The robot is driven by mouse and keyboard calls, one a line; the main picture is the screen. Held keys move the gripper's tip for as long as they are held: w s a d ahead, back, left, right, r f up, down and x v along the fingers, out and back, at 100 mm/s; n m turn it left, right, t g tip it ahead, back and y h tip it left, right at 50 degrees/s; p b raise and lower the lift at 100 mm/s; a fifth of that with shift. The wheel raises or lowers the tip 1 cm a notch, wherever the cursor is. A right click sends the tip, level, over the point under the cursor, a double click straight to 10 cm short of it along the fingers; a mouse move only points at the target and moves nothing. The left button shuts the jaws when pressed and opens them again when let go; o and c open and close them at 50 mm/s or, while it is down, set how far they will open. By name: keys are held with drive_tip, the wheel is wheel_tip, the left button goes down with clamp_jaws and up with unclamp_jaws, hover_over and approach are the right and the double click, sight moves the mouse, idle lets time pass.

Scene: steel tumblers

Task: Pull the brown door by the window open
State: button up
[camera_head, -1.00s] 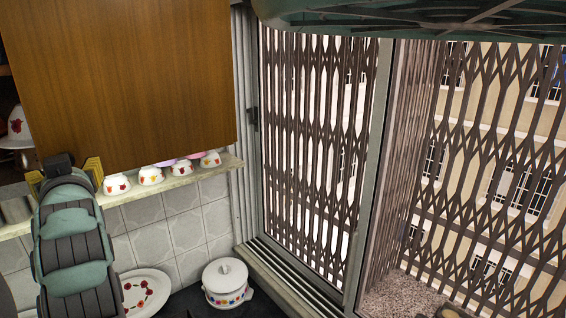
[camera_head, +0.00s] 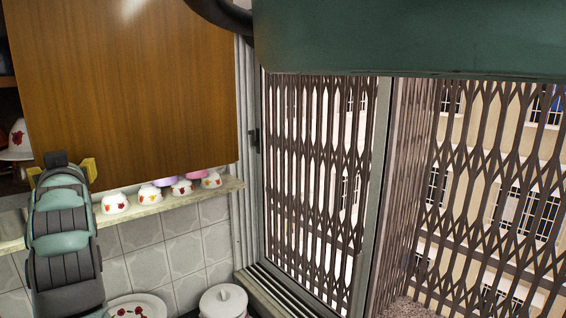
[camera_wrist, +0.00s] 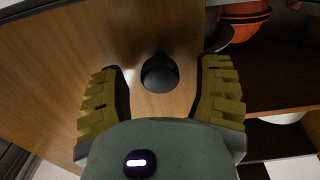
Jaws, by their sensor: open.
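The brown wooden cabinet door (camera_head: 130,90) hangs left of the window in the head view. Its grain fills the left and middle of the wrist view (camera_wrist: 60,60). A dark round knob (camera_wrist: 160,75) stands out from the door near its edge. My gripper (camera_head: 62,172) is at the door's lower left corner in the head view, its yellow fingers spread. In the wrist view my gripper (camera_wrist: 162,78) has one finger on each side of the knob, with a visible gap to both. The knob is hidden in the head view.
The window (camera_head: 320,170) with brown folding bars is at right. Several flowered bowls (camera_head: 150,194) line the ledge (camera_head: 160,205) below the door. A lidded white pot (camera_head: 222,301) and a plate (camera_head: 137,306) are lower. Open shelves with an orange-red pot (camera_wrist: 243,25) lie beside the door's edge.

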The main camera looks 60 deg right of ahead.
drive_tip(key=shift+w, duration=0.15)
clamp_jaws()
idle(0.7)
